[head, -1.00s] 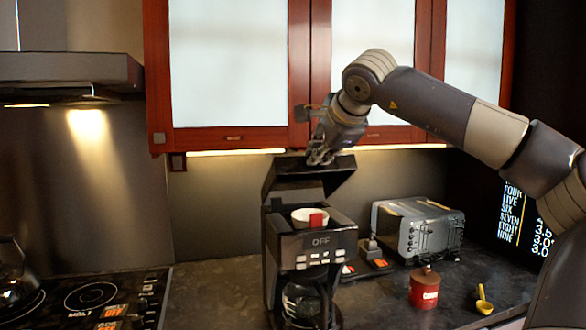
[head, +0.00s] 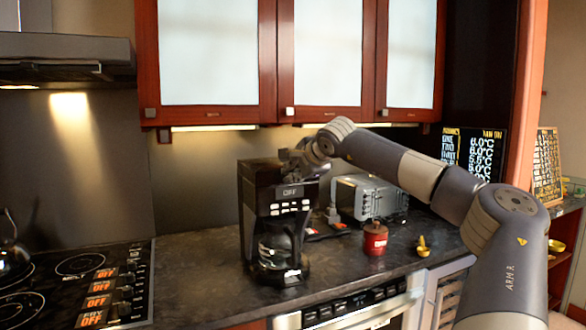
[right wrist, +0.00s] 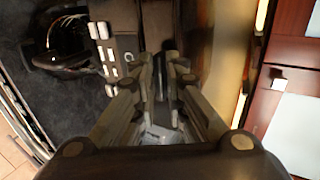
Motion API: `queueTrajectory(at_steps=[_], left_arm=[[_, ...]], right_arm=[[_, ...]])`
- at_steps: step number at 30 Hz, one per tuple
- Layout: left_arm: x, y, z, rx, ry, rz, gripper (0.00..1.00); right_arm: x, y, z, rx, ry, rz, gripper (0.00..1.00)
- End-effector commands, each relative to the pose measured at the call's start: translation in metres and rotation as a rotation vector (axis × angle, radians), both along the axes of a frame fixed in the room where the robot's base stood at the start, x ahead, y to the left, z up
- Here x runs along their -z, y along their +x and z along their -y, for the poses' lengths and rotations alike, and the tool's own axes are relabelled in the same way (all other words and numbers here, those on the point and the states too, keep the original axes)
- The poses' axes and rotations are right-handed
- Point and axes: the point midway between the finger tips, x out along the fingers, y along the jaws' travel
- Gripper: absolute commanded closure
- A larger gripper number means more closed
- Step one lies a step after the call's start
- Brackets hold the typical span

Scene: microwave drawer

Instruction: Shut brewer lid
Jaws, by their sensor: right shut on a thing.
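The black coffee brewer (head: 252,215) stands on the counter with its glass carafe (head: 277,243) below. Its lid (head: 262,170) is down on the top of the body, and no gap or filter basket shows. The red filter tab and white basket are hidden. My right gripper (head: 297,160) is at the lid's right side, on top of the brewer. In the right wrist view my right gripper (right wrist: 165,72) has its fingers close together around a narrow dark part of the brewer top. My left gripper is not in view.
A grey toaster (head: 370,197), a red canister (head: 375,239) and a yellow scoop (head: 422,246) stand right of the brewer. The stove (head: 80,285) is at left. Red-framed cabinets (head: 270,60) hang above. Bare counter (head: 195,260) lies left of the brewer.

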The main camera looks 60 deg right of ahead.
Motion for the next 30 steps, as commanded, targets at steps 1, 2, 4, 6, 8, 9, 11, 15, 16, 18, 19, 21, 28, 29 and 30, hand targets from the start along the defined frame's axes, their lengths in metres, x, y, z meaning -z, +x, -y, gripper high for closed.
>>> queueTrajectory(at_steps=[1,2,4,6,8,9,11,15,16,18,19,21,28,29,30], left_arm=[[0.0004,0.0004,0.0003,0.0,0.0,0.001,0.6],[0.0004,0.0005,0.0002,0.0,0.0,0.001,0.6],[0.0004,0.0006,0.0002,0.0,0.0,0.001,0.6],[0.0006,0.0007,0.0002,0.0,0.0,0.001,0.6],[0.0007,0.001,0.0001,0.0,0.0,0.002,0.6],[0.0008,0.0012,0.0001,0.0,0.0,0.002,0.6],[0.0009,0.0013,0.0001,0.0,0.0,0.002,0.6],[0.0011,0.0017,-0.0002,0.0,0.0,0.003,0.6],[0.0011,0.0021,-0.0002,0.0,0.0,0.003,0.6],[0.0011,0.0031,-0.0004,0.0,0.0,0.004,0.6],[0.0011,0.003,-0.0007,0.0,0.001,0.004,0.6],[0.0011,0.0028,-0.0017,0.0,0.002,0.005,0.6],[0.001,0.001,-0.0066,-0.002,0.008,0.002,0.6],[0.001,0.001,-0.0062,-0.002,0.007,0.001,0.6],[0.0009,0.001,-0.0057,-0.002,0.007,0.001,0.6]], right_arm=[[0.0161,0.001,0.0007,0.001,0.014,-0.029,1.0],[0.0177,0.0014,0.0012,0.001,0.015,-0.03,1.0],[0.0209,0.0022,0.0019,0.001,0.017,-0.033,1.0],[0.0227,0.0028,0.0017,-0.001,0.019,-0.034,1.0],[0.0237,0.0032,0.0014,-0.002,0.02,-0.036,1.0],[0.0242,0.0034,0.001,-0.003,0.021,-0.035,1.0],[0.0245,0.0034,0.0007,-0.004,0.022,-0.036,1.0],[0.0248,0.0036,0.0002,-0.004,0.021,-0.036,0.84],[0.0247,0.0036,0.0004,-0.004,0.02,-0.036,0.77],[0.0246,0.0035,0.0005,-0.004,0.021,-0.035,0.72],[0.0245,0.0035,0.0007,-0.004,0.021,-0.035,0.72],[0.024,0.0033,0.0011,-0.003,0.02,-0.035,0.72],[0.0215,0.0019,0.001,-0.001,0.019,-0.032,0.72],[0.0206,0.0011,0.0006,-0.001,0.019,-0.032,0.72],[0.0191,-0.0005,-0.0004,-0.001,0.019,-0.03,0.72]])
